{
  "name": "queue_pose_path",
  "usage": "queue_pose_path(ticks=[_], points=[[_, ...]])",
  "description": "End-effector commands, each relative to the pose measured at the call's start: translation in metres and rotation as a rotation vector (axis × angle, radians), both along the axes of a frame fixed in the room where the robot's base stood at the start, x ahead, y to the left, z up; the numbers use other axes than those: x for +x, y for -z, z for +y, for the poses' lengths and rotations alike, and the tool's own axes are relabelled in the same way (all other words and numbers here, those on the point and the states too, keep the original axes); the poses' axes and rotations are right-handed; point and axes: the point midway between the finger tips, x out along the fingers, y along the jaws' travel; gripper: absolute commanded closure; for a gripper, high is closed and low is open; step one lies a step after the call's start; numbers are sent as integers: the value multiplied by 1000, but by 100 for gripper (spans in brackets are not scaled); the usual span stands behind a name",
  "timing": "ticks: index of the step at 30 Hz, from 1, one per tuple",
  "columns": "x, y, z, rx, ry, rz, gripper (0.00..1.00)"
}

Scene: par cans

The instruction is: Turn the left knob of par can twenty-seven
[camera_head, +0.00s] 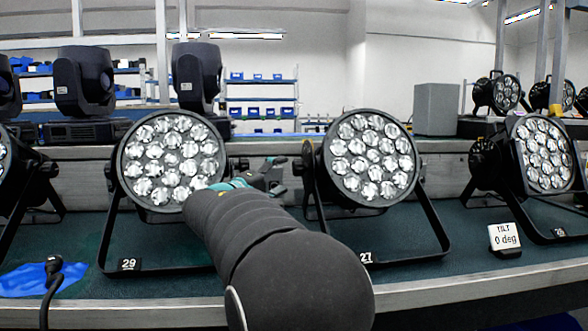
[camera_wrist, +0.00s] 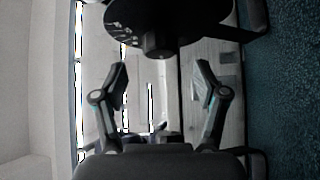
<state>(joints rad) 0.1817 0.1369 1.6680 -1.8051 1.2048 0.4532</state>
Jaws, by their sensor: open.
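Par can twenty-seven (camera_head: 371,158) is a round black lamp with several clear lenses, in a black bracket with a "27" label, right of centre in the head view. In the wrist view the picture is turned, and the lamp's dark body (camera_wrist: 195,18) fills the top. Its left knob (camera_wrist: 158,45) is a short dark stub there, just beyond my fingertips and roughly centred between them. My gripper (camera_wrist: 160,72) is open, with empty space between its fingers. In the head view my gripper (camera_head: 276,163) is at the lamp's left side, partly behind my arm.
Par can twenty-nine (camera_head: 170,158) stands close on the left, another par can (camera_head: 543,153) on the right. A sign (camera_head: 504,238) reads "TILT 0 deg". A blue cloth (camera_head: 40,280) lies at the left front. Moving heads (camera_head: 84,80) stand on the shelf behind.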

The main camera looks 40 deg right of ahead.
Motion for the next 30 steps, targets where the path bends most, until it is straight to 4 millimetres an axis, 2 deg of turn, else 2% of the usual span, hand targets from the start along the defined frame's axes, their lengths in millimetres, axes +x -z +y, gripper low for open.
queue_pose_path(ticks=[3, 9, 15, 23, 26, 30], points=[[4, -4, -23, 0, 5, 0, 28], [10, -7, -48, 0, 4, 0, 28], [11, -8, -59, 0, 4, -1, 28], [12, -8, -59, 0, 3, -1, 28], [12, -8, -59, 0, 4, -1, 50], [12, -8, -59, 0, 4, -1, 85]])
